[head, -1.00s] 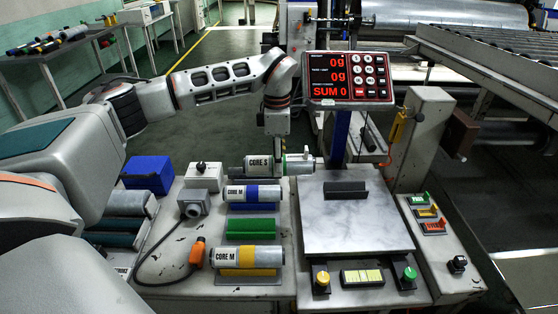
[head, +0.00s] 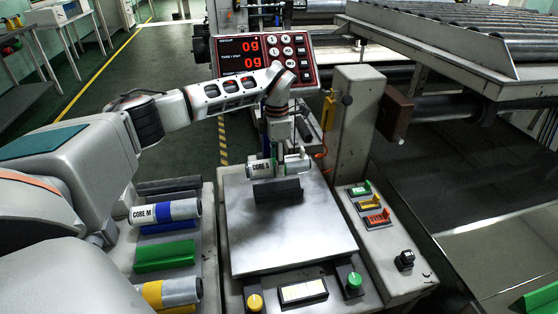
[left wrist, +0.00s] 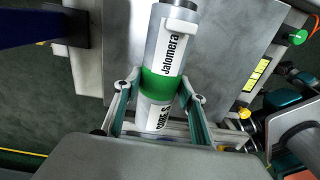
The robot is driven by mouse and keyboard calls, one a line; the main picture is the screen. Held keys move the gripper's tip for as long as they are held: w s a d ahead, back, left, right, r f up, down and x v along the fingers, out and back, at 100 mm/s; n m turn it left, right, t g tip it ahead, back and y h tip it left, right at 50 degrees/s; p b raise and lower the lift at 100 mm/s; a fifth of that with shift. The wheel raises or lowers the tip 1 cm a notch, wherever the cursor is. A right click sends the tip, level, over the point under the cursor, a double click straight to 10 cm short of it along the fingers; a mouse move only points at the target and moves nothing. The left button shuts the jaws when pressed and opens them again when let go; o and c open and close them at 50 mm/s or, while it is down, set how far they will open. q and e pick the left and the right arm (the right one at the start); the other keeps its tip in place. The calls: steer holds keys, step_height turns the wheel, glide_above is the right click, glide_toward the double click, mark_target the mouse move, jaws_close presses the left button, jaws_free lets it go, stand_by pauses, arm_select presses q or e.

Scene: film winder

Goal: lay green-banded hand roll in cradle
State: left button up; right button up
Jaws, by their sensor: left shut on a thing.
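The green-banded hand roll (head: 280,167), a silver tube labelled "CORE S", is level over the scale plate (head: 300,238). In the left wrist view the roll (left wrist: 168,45) shows its green band between the fingers. My left gripper (left wrist: 160,86) is shut around the roll at the band. In the head view the left gripper (head: 279,158) reaches down onto it from above. A dark cradle (head: 278,191) sits on the plate, just below and in front of the roll in the picture. Whether they touch is unclear. My right gripper is not in view.
Left of the scale are a blue-banded roll (head: 165,211), an empty green rest (head: 165,256) and a yellow-banded roll (head: 170,291). The red display (head: 265,60) stands behind the scale, a grey post (head: 350,125) to its right. The plate's front is bare.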

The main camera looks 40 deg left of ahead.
arm_select(q)
steer(key=shift+s+f+b, duration=0.15)
steer(key=shift+f+b, duration=0.2)
steer(key=shift+f, duration=0.35)
step_height(320, 180, down, 3)
steer(key=shift+f+b, duration=0.1)
steer(key=shift+b, duration=0.7)
steer(key=shift+f, duration=0.65)
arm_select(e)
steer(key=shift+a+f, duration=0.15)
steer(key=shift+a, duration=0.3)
arm_select(q)
steer(key=o, duration=1.4)
steer(key=shift+f, duration=0.1)
step_height(320, 180, up, 12)
steer(key=shift+a+r, duration=0.1)
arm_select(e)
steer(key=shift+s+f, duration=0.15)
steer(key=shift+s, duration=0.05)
